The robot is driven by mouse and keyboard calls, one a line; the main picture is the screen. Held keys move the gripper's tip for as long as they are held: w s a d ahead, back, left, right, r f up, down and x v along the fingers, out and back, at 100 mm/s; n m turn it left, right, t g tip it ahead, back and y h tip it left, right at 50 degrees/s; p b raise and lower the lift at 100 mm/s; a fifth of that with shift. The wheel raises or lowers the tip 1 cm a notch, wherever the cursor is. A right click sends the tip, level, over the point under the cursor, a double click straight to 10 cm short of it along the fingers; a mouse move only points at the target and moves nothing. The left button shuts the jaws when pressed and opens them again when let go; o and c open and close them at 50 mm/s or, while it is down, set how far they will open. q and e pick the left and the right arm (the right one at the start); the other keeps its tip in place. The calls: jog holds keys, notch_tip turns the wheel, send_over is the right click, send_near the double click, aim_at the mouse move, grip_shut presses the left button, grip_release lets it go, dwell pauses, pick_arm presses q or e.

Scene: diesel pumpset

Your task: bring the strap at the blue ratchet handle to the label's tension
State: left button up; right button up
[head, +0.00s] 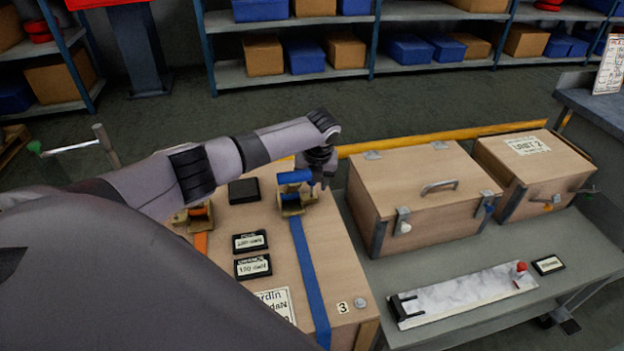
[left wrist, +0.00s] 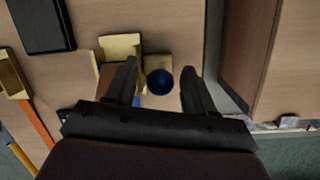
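The blue ratchet handle (head: 294,177) sits on its brass ratchet on top of a wooden crate (head: 330,262). The blue strap (head: 308,270) runs from the ratchet toward the crate's near edge. My left gripper (head: 320,180) is at the handle's right end. In the left wrist view the two fingers of this gripper (left wrist: 158,75) are spread, with the round blue handle end (left wrist: 160,82) between them and gaps visible on both sides. A paper label (head: 275,303) lies on the crate, partly hidden by my arm. My right gripper is not in view.
An orange strap (head: 201,243) with its own ratchet lies left, partly behind my arm. Two black displays (head: 250,241) (head: 253,266) and a dark block (head: 243,191) are on the crate. Wooden boxes (head: 420,192) (head: 533,172) and a marble-like bar (head: 465,294) stand on the grey bench at right.

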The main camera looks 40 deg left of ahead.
pick_arm(q)
jog(key=shift+d+r, duration=0.1)
jog(key=shift+r, duration=0.45)
jog(key=v, duration=0.6)
jog(key=shift+p, duration=0.45)
jog(key=shift+s, duration=0.1)
jog(key=shift+c, duration=0.2)
